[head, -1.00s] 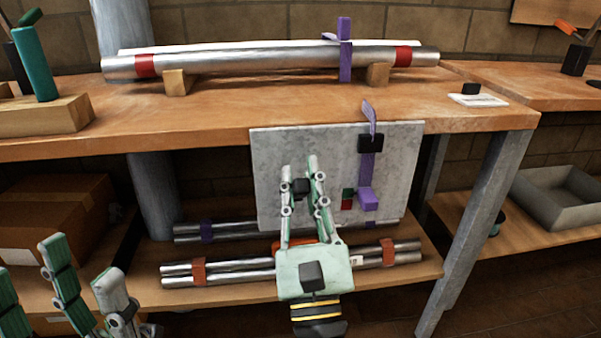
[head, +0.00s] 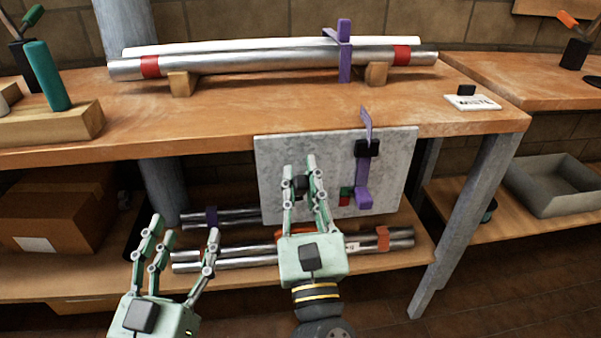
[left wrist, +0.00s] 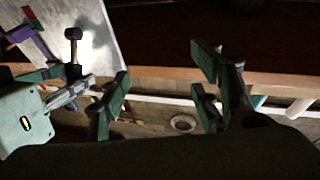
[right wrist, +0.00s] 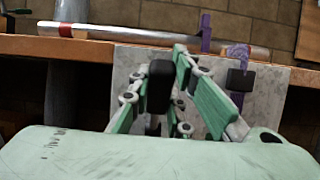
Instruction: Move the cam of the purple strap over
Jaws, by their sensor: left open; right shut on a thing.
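A purple strap (head: 362,180) hangs on the grey panel (head: 270,160) below the table's front edge. It passes through a black block (head: 367,148), apparently its cam; its upper end sticks up past the panel's top. In the right wrist view the cam (right wrist: 240,79) is right of my gripper. My right gripper (head: 300,170) is shut on a black knob (left wrist: 73,45) standing off the panel, left of the strap and apart from it. My left gripper (head: 185,232) is open and empty, low and left of the panel. Another purple strap (head: 344,62) goes round the pipe on the table.
The silver pipe (head: 260,66) rests on wooden blocks on the tabletop (head: 200,117). Strapped pipes (head: 230,260) lie on the lower shelf behind my grippers. A table leg (head: 470,220) stands right of the panel. A grey tray (head: 548,190) is further right.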

